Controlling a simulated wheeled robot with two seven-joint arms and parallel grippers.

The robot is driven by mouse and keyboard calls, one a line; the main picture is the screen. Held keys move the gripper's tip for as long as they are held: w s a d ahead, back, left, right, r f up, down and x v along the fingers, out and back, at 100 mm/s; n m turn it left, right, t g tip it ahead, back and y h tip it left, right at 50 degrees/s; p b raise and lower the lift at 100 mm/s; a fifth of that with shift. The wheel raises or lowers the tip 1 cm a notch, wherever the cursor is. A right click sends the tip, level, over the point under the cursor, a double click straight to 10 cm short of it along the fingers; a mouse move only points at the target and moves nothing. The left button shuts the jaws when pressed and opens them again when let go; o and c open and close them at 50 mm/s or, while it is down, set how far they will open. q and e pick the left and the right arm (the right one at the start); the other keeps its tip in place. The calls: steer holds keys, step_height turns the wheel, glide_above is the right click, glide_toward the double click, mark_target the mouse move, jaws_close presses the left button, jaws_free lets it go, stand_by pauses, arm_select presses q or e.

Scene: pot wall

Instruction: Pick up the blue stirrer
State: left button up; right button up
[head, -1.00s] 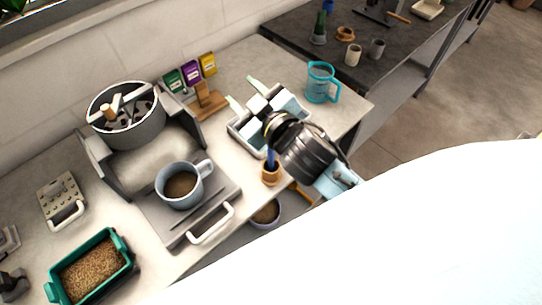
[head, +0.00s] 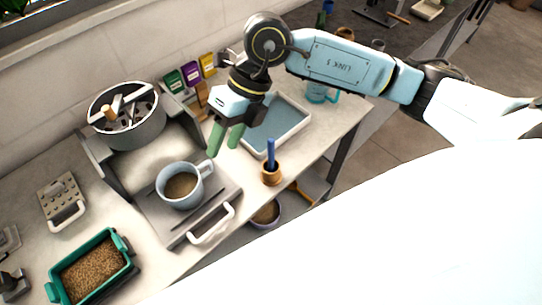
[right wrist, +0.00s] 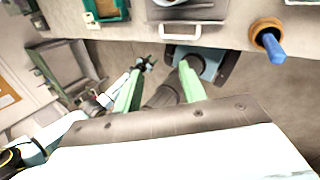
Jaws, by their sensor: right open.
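The blue stirrer (head: 270,152) stands upright in a small brown wooden cup (head: 271,175) near the front edge of the counter. In the right wrist view the stirrer (right wrist: 273,47) and its cup (right wrist: 262,27) show at the upper right. My right gripper (head: 225,143) is open and empty, its green fingers pointing down, left of the stirrer and apart from it. Its fingers also show in the right wrist view (right wrist: 160,82). A light-blue arm, seemingly my left, shows there with a small dark end (right wrist: 147,64); its jaws are too small to read.
A grey-blue mug (head: 181,185) with brown contents stands on a grey plate left of the stirrer. A blue tray (head: 296,133) lies behind it. A grey pot (head: 135,130), a green grain bin (head: 92,268) and a grater (head: 62,198) are further left. A bowl (head: 266,212) sits below the counter.

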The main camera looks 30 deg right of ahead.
mark_target(271, 139)
steer(key=w+d+m+t+h, duration=0.1)
steer(key=w+d+h, duration=0.2)
steer(key=d+h, duration=0.55)
steer(key=d+f, duration=0.1)
steer(key=f, duration=0.1)
steer(key=d+f+y, duration=0.1)
steer(key=f, duration=0.1)
steer(key=d+f+y, duration=0.1)
steer(key=f, duration=0.1)
steer(key=shift+w+f+m+p, duration=0.15)
steer(key=shift+f+m+p, duration=0.15)
steer(key=shift+f, duration=0.1)
steer(key=shift+a+f+p, duration=0.15)
steer(key=shift+f+p, duration=0.4)
steer(key=shift+f, duration=2.65)
jaws_close()
